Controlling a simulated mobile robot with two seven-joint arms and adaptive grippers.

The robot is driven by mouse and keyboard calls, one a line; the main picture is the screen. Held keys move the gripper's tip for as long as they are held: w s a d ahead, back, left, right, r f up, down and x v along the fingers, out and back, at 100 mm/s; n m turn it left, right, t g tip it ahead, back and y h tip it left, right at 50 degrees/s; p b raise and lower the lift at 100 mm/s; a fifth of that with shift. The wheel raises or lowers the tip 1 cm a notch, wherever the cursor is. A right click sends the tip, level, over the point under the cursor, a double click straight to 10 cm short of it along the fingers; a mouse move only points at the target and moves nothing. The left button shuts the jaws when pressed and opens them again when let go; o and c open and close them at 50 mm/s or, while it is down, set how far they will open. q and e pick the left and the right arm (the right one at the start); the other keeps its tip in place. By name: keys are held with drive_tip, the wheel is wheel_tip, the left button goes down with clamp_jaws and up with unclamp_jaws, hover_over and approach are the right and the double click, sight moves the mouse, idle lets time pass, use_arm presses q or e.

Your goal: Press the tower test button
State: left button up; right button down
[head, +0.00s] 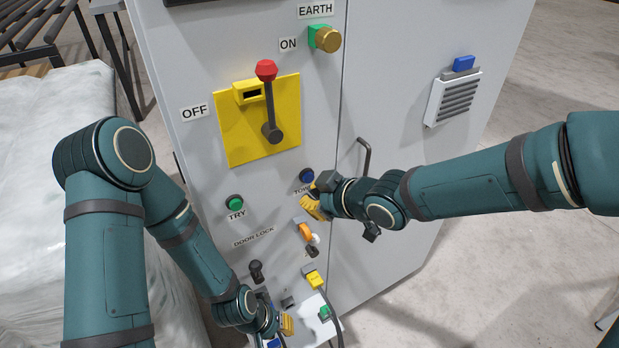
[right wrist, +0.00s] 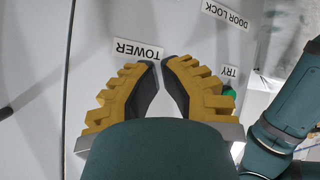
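The blue tower button (head: 307,175) is on the grey cabinet front, above the TOWER label (head: 303,190), which my right gripper partly covers in the head view. My right gripper (head: 311,206) is in front of the panel, just below the button in the picture. In the right wrist view its yellow-backed fingertips (right wrist: 161,62) nearly meet, with nothing seen between them. There the TOWER label (right wrist: 138,50) appears upside down beside the tips, and the button is hidden. I cannot tell whether the gripper touches the panel. My left gripper (head: 287,325) is low by the cabinet; its fingers are unclear.
A green TRY button (head: 235,203), a red-knobbed lever on a yellow plate (head: 230,130), and an orange item (head: 305,231) crowd the panel. A door handle (head: 364,155) projects behind my right wrist. A white wrapped bulk (head: 40,115) stands at left.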

drive_tip(key=shift+w+a, duration=0.25)
drive_tip(key=shift+w, duration=0.1)
drive_tip(key=shift+w+a, duration=0.25)
drive_tip(key=shift+w, duration=0.1)
idle(1.0)
idle(0.3)
drive_tip(key=shift+s+d, duration=0.5)
drive_tip(key=shift+s, duration=0.2)
drive_tip(key=s+d, duration=0.1)
drive_tip(key=s, duration=0.1)
drive_tip(key=s+d, duration=0.1)
drive_tip(key=s, duration=0.1)
drive_tip(key=shift+s+d, duration=0.1)
drive_tip(key=shift+d, duration=0.25)
idle(0.6)
